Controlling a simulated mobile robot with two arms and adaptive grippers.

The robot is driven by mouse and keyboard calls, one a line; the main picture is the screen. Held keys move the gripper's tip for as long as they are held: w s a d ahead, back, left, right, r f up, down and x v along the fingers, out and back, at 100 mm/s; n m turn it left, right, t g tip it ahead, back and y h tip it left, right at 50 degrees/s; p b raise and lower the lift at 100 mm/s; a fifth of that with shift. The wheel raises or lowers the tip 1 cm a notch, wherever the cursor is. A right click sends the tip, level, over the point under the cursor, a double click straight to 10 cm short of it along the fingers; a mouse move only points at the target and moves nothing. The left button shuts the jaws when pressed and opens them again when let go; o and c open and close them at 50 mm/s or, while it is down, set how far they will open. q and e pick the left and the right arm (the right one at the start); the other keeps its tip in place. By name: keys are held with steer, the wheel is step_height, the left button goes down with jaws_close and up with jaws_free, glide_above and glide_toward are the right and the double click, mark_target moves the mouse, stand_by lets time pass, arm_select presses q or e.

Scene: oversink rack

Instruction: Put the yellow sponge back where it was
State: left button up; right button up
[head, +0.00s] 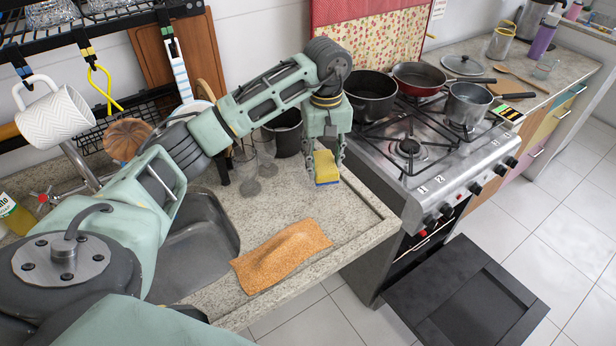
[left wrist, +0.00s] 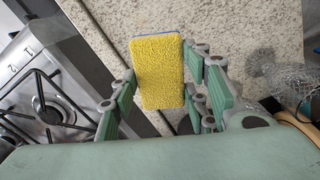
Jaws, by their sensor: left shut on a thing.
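The yellow sponge (head: 326,170), with a blue edge, is held in my left gripper (head: 325,160) above the right part of the granite counter, near the stove. In the left wrist view the sponge (left wrist: 158,72) shows its yellow face between the green finger pads of the gripper (left wrist: 165,95). The gripper is shut on it. In the head view it hangs low over the counter; I cannot tell whether it touches the surface. My right gripper is not in view.
An orange cloth (head: 281,256) lies on the counter (head: 335,225) beside the sink (head: 200,250). Clear glasses (head: 266,155) and a dark pot (head: 287,135) stand behind. The stove (head: 430,160) with pots is at right, its oven door (head: 466,300) open. The rack (head: 100,30) is at upper left.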

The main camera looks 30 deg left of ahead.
arm_select(q)
steer(key=s+a+f, duration=0.1)
steer(key=s+a+f+p, duration=0.1)
steer(key=s, duration=0.1)
steer(key=shift+a+f, duration=0.1)
steer(key=shift+f, duration=0.1)
step_height(320, 180, down, 3)
steer(key=shift+s+f+p, duration=0.1)
steer(key=shift+p, duration=0.65)
steer(key=shift+f, duration=0.4)
steer(key=shift+f, duration=0.15)
steer(key=o, duration=1.1)
